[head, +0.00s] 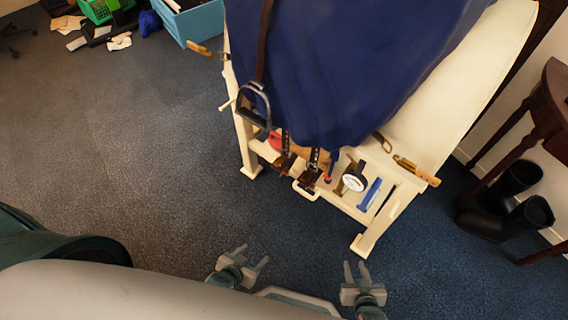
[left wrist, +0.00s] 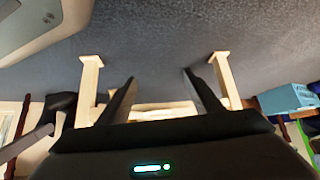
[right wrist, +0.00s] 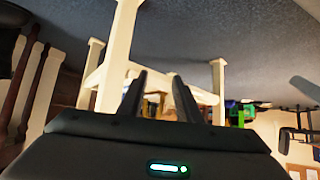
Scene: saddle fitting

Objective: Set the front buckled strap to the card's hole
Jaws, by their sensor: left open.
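Two dark buckled straps hang below the blue cloth on the cream stand in the head view: the left strap (head: 284,150) and the right strap (head: 313,165). Their lower ends are by the stand's shelf. I cannot tell which is the front one, and their holes are too small to read. No card with a hole mark can be made out. My left gripper (head: 245,262) is open and empty, low in front of the stand. My right gripper (head: 356,272) is also empty, its fingers apart, to the right of the left one. Both are well clear of the straps.
The blue cloth (head: 330,60) drapes over the cream stand (head: 440,85). A stirrup (head: 254,103) hangs at its left. The shelf holds a round white-faced item (head: 354,178) and a blue item (head: 370,194). Carpet between grippers and stand is clear.

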